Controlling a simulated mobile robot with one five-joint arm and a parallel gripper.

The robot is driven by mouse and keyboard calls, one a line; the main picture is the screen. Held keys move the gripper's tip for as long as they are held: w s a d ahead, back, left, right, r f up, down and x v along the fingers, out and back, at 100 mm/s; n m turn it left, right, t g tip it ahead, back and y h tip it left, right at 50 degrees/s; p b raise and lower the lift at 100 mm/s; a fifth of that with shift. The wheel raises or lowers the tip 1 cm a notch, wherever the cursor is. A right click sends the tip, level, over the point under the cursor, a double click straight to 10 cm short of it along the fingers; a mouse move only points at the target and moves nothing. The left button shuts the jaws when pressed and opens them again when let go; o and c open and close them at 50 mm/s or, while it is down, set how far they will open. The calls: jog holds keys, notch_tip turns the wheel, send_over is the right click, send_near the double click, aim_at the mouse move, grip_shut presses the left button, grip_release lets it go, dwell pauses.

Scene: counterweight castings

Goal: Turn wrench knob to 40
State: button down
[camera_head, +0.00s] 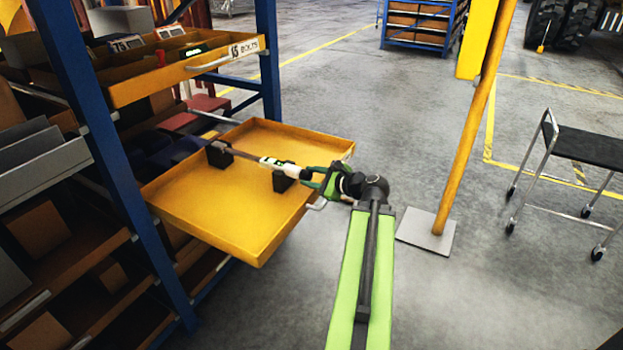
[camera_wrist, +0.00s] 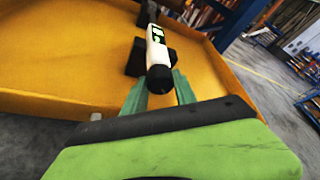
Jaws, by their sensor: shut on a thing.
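The torque wrench (camera_head: 273,163) lies across two black cradle blocks in a pulled-out yellow drawer (camera_head: 205,200). It has a dark shaft and a white handle section with a green-edged scale window, also seen in the wrist view (camera_wrist: 157,52). The black wrench knob (camera_wrist: 160,79) is at the handle's near end. My gripper (camera_head: 314,178) reaches over the drawer's right edge, its green fingers on either side of the knob and shut on it. The scale reading is too small to make out.
A second yellow drawer labelled bolts (camera_head: 190,75) is open above, in the blue shelving rack (camera_head: 105,130). A yellow post (camera_head: 465,140) on a grey base stands right of my arm. A black-topped cart (camera_head: 590,147) is farther right. The floor between is clear.

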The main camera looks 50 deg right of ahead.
dwell(0.7)
jog(key=c, duration=1)
grip_release()
